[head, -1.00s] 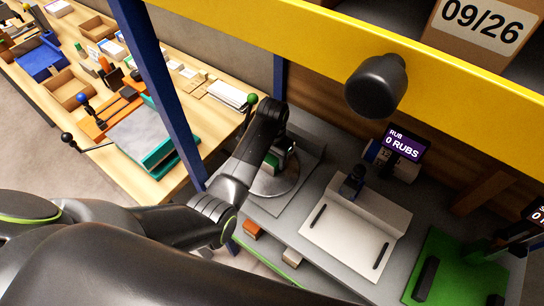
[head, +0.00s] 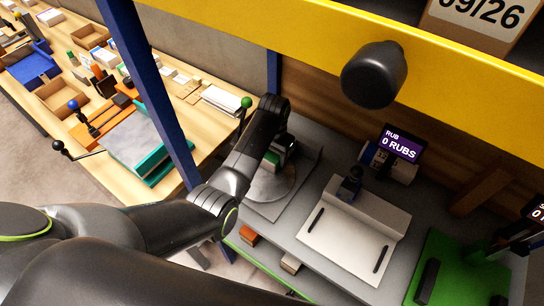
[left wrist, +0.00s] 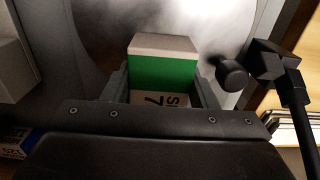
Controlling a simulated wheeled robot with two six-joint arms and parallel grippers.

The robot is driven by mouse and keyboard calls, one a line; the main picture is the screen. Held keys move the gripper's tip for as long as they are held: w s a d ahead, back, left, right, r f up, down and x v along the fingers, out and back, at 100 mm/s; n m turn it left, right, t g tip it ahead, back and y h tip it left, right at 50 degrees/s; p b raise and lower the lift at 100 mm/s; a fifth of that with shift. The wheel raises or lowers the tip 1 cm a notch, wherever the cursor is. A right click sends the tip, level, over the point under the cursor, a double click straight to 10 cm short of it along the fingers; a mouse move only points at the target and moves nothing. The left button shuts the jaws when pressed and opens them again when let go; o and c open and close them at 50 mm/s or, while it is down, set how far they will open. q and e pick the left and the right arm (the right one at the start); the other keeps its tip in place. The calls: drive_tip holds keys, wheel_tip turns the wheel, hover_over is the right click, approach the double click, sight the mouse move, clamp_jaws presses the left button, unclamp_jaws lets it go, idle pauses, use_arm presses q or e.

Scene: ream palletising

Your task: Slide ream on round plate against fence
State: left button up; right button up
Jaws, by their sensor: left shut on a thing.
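The ream is a small block with a white top and a green band; it shows in the left wrist view (left wrist: 163,72), between the two jaws of my left gripper (left wrist: 163,88). My left gripper is shut on it, over the round grey metal plate (left wrist: 105,25). In the head view the ream's green side (head: 275,160) shows just below my left wrist, at the back part of the round plate (head: 270,188). The ream's lower part is hidden by the gripper. I cannot make out the fence for certain. My right gripper is not in view.
Right of the plate stands a white board with black slots (head: 345,235), then a green mat (head: 440,270). A display reading 0 RUBS (head: 402,145) stands behind. A blue post (head: 155,90) and yellow beam (head: 300,50) frame the bench. A black knobbed lever (left wrist: 235,73) is close right.

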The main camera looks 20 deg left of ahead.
use_arm(q)
drive_tip(key=shift+w, duration=0.15)
drive_tip(key=o, duration=0.8)
drive_tip(key=shift+r, duration=0.1)
drive_tip(key=shift+o, duration=2.1)
drive_tip(key=shift+w+d, duration=0.1)
drive_tip(key=shift+w, duration=0.1)
drive_tip(key=shift+s, duration=0.1)
